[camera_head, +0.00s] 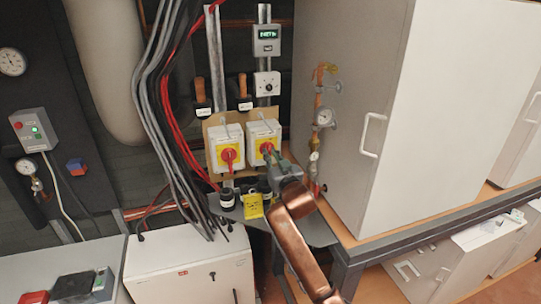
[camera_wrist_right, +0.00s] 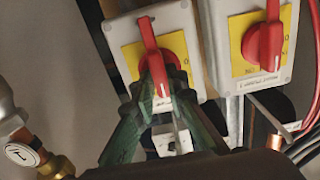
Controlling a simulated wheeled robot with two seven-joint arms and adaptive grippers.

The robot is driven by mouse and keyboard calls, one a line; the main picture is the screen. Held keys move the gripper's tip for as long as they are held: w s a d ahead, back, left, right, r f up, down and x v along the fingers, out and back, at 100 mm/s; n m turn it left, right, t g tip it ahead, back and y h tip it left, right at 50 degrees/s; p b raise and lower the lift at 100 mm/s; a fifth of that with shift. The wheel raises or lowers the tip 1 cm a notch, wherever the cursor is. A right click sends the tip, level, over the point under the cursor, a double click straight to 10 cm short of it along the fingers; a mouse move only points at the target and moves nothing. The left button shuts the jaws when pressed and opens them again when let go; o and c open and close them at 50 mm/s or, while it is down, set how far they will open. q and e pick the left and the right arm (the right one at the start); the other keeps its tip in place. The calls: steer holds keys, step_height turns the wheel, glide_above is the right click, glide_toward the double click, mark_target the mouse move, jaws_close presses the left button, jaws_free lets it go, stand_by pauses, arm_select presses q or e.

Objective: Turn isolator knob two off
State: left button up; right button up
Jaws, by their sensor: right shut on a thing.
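Two grey isolator boxes with yellow plates and red knobs are mounted side by side on a wooden board. The left isolator's red knob (camera_head: 228,157) is free, with its handle pointing down. In the right wrist view, which is turned over, this knob (camera_wrist_right: 265,42) shows at the right. My right gripper (camera_head: 270,156) is at the right isolator (camera_head: 262,127), partly hiding its knob. In the right wrist view, my right gripper's greenish fingers (camera_wrist_right: 163,85) are shut on that isolator's red knob (camera_wrist_right: 150,45), around the lower part of its handle. My left gripper is not in view.
A pressure gauge (camera_head: 324,117) on copper pipework stands right of the isolators, beside a large grey cabinet (camera_head: 345,60). Grey and red cables (camera_head: 160,90) hang at the left. A yellow tag (camera_head: 253,206) and black glands are just below the boxes.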

jaws_close()
steer(key=shift+a+f+n+p, duration=0.1)
steer(key=shift+n+p, duration=4.5)
steer(key=shift+n, duration=4.3)
steer(key=o, duration=0.8)
jaws_free()
steer(key=shift+c, duration=0.2)
steer(key=shift+s, duration=0.1)
